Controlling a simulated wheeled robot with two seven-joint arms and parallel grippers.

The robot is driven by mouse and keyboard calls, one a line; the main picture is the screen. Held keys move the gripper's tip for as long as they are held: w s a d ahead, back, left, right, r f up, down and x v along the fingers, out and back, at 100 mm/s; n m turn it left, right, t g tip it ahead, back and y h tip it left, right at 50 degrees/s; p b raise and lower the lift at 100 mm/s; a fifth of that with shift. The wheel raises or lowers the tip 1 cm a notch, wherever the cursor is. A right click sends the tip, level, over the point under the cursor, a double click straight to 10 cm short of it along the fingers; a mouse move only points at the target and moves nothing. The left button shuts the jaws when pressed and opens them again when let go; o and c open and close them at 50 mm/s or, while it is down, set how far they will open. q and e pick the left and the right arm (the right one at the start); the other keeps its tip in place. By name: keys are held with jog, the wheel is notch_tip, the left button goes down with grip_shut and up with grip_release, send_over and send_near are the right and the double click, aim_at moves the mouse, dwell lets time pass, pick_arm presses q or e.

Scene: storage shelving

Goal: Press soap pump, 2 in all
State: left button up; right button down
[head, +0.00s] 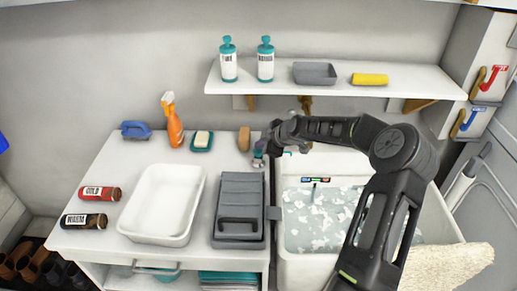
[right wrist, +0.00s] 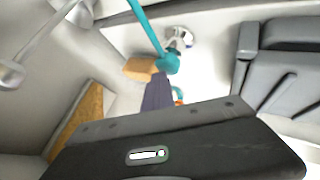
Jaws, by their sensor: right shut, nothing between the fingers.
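Two white soap bottles with teal pump tops stand upright on the wall shelf, a left one (head: 228,62) and a right one (head: 265,62). My right gripper (head: 270,146) is shut and empty. It is below the shelf, over the back right of the counter, close to a teal fitting with a chrome base (head: 259,160). In the right wrist view the shut fingers (right wrist: 158,92) point toward this teal fitting (right wrist: 168,63); I cannot tell whether they touch it. The bottles are not clearly seen in the wrist view. My left gripper is not in view.
The wall shelf (head: 430,84) also holds a grey tray (head: 314,73) and a yellow roll (head: 369,79). The counter has an orange spray bottle (head: 173,122), a sponge (head: 244,138), a white basin (head: 150,230) and a grey case (head: 240,200). A foamy sink (head: 300,262) is at right.

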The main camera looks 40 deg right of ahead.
jog(key=shift+s+f, duration=0.15)
jog(key=shift+f, duration=0.25)
jog(key=shift+r, duration=0.1)
jog(key=shift+r+p, duration=0.5)
jog(key=shift+r, duration=0.8)
jog(key=shift+r+p, duration=1.15)
jog(key=shift+r, duration=1.4)
jog(key=shift+d, duration=0.1)
dwell(0.3)
